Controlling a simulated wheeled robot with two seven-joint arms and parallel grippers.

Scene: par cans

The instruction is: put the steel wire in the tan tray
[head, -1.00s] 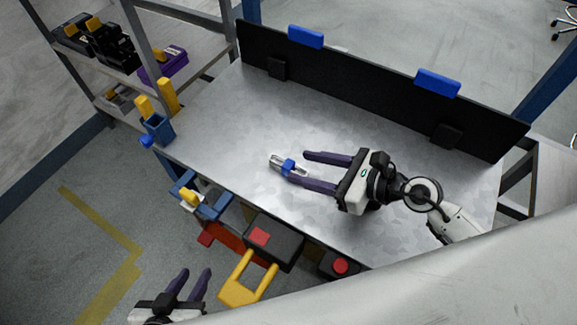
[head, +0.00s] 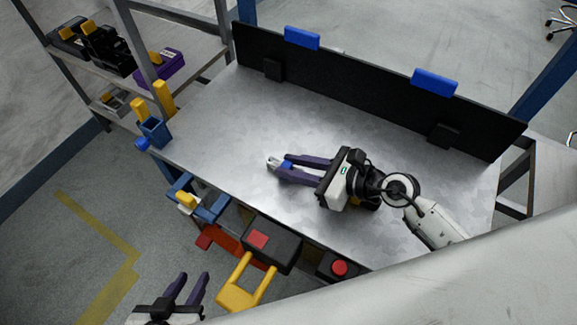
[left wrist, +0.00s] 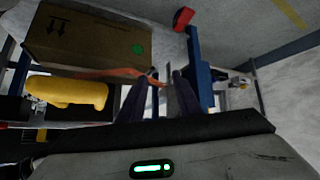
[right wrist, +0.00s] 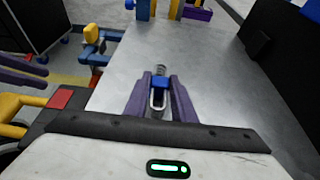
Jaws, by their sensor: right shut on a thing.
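The steel wire (head: 272,162) is a small silver loop with a blue band, low over or on the grey metal tabletop (head: 225,125). My right gripper (head: 281,165) is shut on it from the right. In the right wrist view the wire (right wrist: 158,101) and its blue band sit between the purple fingers (right wrist: 160,84). In the head view the fingers hide most of it. My left gripper (head: 193,278) is open and empty at the bottom left, off the table; its parted fingers also show in the left wrist view (left wrist: 158,82). I see no tan tray for certain.
A black panel (head: 370,85) with blue clips runs along the back edge. A blue holder (head: 154,131) with yellow handles is at the left corner. A black case (head: 272,240) and yellow handle lie along the front edge. The left wrist view shows a cardboard box (left wrist: 85,40). The tabletop is otherwise clear.

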